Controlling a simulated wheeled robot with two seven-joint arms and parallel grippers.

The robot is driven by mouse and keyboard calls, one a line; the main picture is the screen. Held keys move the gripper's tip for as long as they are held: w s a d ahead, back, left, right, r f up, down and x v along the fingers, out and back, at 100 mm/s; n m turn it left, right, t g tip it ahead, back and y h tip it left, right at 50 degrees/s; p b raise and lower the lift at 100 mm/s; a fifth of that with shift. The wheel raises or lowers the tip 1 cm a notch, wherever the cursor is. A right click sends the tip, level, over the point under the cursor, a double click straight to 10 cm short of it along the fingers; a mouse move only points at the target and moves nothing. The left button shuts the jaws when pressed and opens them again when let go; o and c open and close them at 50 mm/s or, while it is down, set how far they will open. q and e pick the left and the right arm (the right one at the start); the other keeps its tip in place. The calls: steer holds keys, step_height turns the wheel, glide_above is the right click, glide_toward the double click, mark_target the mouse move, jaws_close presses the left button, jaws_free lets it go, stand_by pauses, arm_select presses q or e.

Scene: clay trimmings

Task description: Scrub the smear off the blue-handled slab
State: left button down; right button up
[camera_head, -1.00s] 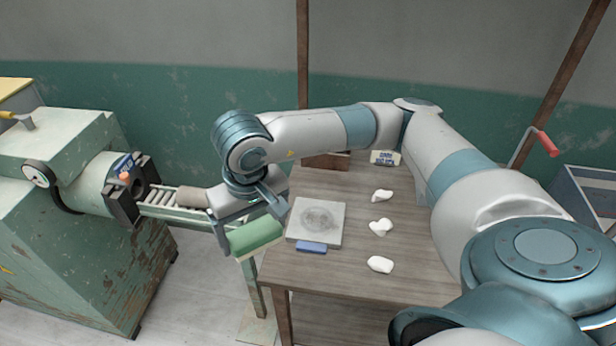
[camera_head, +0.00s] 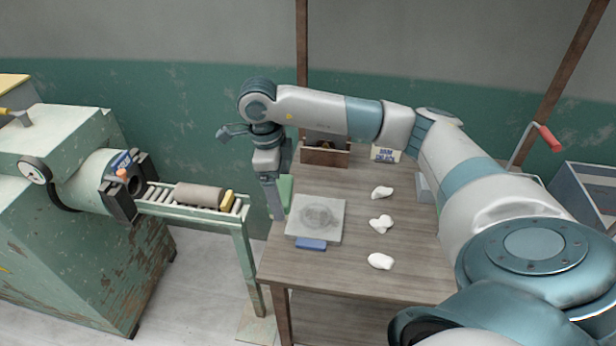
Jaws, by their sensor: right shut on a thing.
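The grey square slab (camera_head: 332,225) lies on the wooden table near its left edge. Its blue handle (camera_head: 311,244) faces the front. A dark roundish smear (camera_head: 318,215) covers the middle of its top. My right gripper (camera_head: 276,208) points down just left of the slab, at the table's left edge. It is shut on a green block (camera_head: 286,188), which is mostly hidden behind the fingers. I cannot tell whether the block touches the table or the slab. My left gripper is not in view.
Several white lumps (camera_head: 381,223) lie right of the slab. A wooden box (camera_head: 325,153) and a small sign (camera_head: 385,154) stand at the back. A roller conveyor (camera_head: 160,208) at left carries a brown clay roll (camera_head: 199,195) and a yellow-ended piece (camera_head: 228,200). The front of the table is clear.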

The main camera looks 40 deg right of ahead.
steer(key=w+d+f+m+y, duration=0.1)
steer(key=d+f+m, duration=0.1)
steer(key=d+m, duration=0.7)
steer(key=shift+w+d+f+m+y+b, duration=0.25)
steer(key=shift+f+m+y+b, duration=0.1)
steer(key=shift+m, duration=2.55)
steer(key=shift+a+f, duration=0.1)
steer(key=shift+f, duration=0.05)
